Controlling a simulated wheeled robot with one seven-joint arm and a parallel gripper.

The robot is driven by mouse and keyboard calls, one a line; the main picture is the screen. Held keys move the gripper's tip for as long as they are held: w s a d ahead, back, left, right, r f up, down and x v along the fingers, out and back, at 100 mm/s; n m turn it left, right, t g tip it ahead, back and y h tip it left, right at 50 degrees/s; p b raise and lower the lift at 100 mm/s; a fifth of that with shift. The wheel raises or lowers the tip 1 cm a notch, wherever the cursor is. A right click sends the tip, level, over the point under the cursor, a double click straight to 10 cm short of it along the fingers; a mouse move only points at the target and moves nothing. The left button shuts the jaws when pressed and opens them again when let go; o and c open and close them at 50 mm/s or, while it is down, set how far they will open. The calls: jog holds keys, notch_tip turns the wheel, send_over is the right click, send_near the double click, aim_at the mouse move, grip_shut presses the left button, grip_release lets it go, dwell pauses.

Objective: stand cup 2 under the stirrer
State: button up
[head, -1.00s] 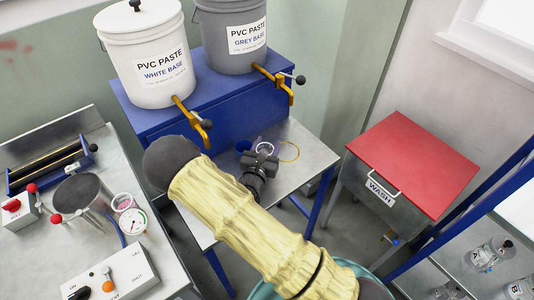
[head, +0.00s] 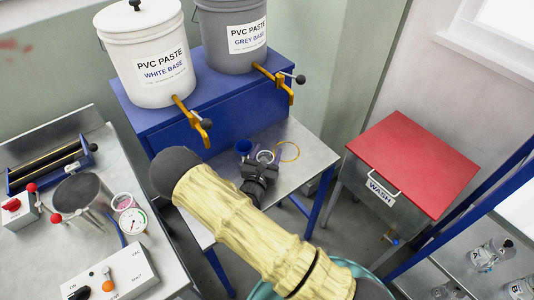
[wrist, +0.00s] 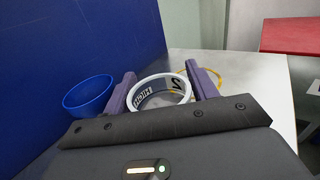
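A white-rimmed cup (wrist: 158,98) with dark markings on its band sits between my gripper's fingers in the wrist view; I cannot read a clear number. In the head view the cup (head: 265,156) is over the steel table. My gripper (wrist: 165,85) has a purple finger at each side of the cup, seemingly touching it. It also shows in the head view (head: 260,169). A blue cup (head: 244,147) stands just left of it, also seen in the wrist view (wrist: 88,95). I cannot pick out the stirrer with certainty.
A yellow ring (head: 289,151) lies on the table right of the cup. The blue stand (head: 165,125) with paste buckets and taps rises behind. The left bench (head: 150,245) carries a gauge (head: 133,221), a dark round vessel (head: 78,192), a pink-rimmed cup (head: 122,201) and a control box (head: 108,272).

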jog(key=shift+s+r, duration=0.1)
jog(key=shift+r, duration=0.05)
jog(key=b+v, duration=0.1)
jog(key=v, duration=1)
jog(key=shift+s+a+b, duration=0.15)
jog(key=shift+s+b, duration=0.15)
jog(key=shift+s, duration=0.1)
